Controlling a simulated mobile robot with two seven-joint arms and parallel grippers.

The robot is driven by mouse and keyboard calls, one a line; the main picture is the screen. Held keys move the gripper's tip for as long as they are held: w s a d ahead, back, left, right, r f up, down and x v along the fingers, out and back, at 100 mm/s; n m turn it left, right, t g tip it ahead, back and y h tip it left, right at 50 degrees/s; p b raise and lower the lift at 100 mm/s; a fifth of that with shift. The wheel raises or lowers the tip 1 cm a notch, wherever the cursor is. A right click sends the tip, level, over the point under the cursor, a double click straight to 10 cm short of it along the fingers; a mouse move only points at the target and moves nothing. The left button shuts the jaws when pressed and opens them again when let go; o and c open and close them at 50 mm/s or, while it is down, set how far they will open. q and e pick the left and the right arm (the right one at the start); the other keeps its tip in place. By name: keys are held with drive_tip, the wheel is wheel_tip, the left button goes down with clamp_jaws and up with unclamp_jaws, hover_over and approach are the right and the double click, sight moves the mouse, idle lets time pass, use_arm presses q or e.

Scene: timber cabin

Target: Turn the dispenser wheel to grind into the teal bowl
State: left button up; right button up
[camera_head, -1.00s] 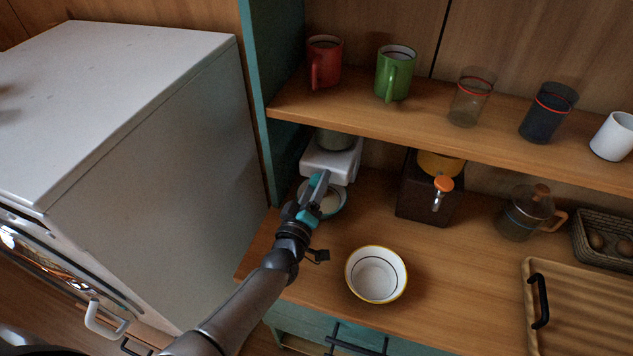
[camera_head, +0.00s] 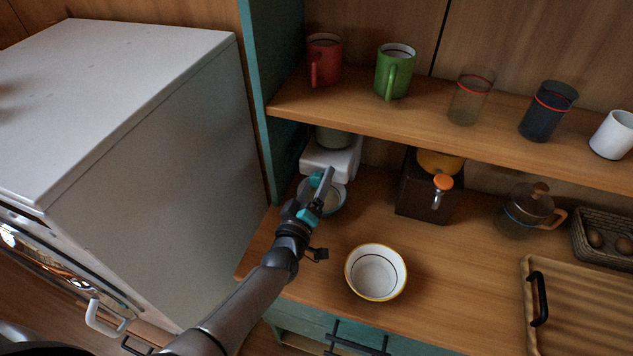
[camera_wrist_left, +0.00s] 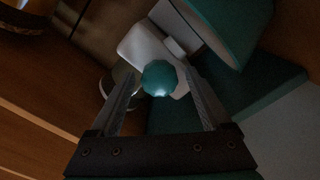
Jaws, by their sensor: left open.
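The white dispenser (camera_head: 331,160) stands in the lower back left corner of the shelf unit, partly hidden under the upper board. The teal bowl (camera_head: 341,202) sits in front of its base, partly covered by my left gripper (camera_head: 323,189). The left wrist view also shows the dispenser (camera_wrist_left: 147,46) and the bowl's teal side (camera_wrist_left: 238,38). There the round teal wheel (camera_wrist_left: 159,79) lies between the two spread fingers of my left gripper (camera_wrist_left: 165,92), with a visible gap on each side. The gripper is open. My right gripper is out of view.
A yellow-rimmed white bowl (camera_head: 376,273) stands on the counter right of my left arm. A dark box with an orange-topped tap (camera_head: 428,190) stands right of the dispenser. The teal side panel (camera_head: 263,95) bounds the left. Mugs and glasses line the upper shelf (camera_head: 420,120).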

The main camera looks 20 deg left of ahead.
use_arm(q)
drive_tip(key=s, duration=1.5)
drive_tip(key=shift+s+a+p, duration=0.15)
drive_tip(key=shift+a+p, duration=0.1)
drive_tip(key=shift+p, duration=0.05)
